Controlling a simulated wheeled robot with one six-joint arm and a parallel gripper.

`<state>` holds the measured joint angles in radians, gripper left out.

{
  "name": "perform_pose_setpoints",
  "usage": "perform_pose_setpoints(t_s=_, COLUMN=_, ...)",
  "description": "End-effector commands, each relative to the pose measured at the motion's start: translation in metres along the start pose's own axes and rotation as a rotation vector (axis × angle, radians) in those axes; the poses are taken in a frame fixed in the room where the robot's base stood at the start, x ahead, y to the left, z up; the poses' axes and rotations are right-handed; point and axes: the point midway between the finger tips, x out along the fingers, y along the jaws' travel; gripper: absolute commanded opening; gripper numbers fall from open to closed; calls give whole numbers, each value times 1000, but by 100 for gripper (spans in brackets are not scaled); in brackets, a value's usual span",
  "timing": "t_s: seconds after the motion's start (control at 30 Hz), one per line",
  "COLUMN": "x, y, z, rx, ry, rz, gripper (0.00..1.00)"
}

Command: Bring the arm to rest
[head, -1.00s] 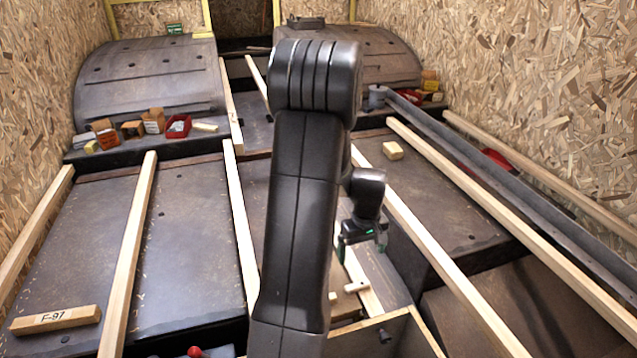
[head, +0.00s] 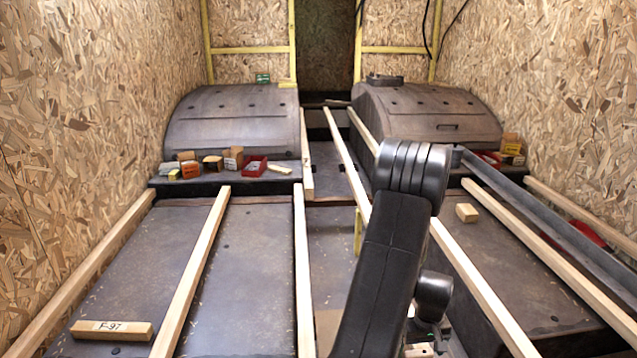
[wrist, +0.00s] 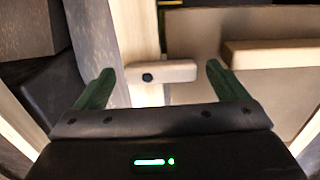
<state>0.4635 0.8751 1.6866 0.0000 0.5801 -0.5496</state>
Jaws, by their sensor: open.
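My arm (head: 385,270) stands up in the lower right of the head view, its elbow high and its wrist folded down behind it. My gripper (wrist: 160,88) shows in the wrist view with two dark green fingers spread apart. A pale wooden piece (wrist: 178,72) with a dark round spot lies in view between and beyond the fingertips. The fingers do not close on it; whether one touches it I cannot tell. In the head view the gripper is small, low and mostly hidden at the bottom edge.
Long wooden battens (head: 195,270) run along the floor, and a grey metal rail (head: 545,225) lies at the right. A block marked F-97 (head: 112,331) lies at front left. Small boxes and a red bin (head: 253,166) sit before the left wheel arch (head: 235,120). Chipboard walls (head: 90,110) flank both sides.

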Motion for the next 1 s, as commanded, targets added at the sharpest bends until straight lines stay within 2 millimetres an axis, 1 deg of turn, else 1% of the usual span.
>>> perform_pose_setpoints(t_s=0.23, x=-1, y=0, z=0, rx=0, ry=0, rz=0, gripper=93)
perform_pose_setpoints(t_s=0.37, x=-9, y=0, z=-1, rx=-3, ry=2, rz=1, gripper=93)
perform_pose_setpoints(t_s=0.47, x=-22, y=0, z=0, rx=-7, ry=2, rz=1, gripper=93)
perform_pose_setpoints(t_s=0.57, x=-42, y=0, z=-1, rx=-7, ry=4, rz=3, gripper=93)
perform_pose_setpoints(t_s=1.0, x=-130, y=0, z=-1, rx=-8, ry=4, rz=3, gripper=93)
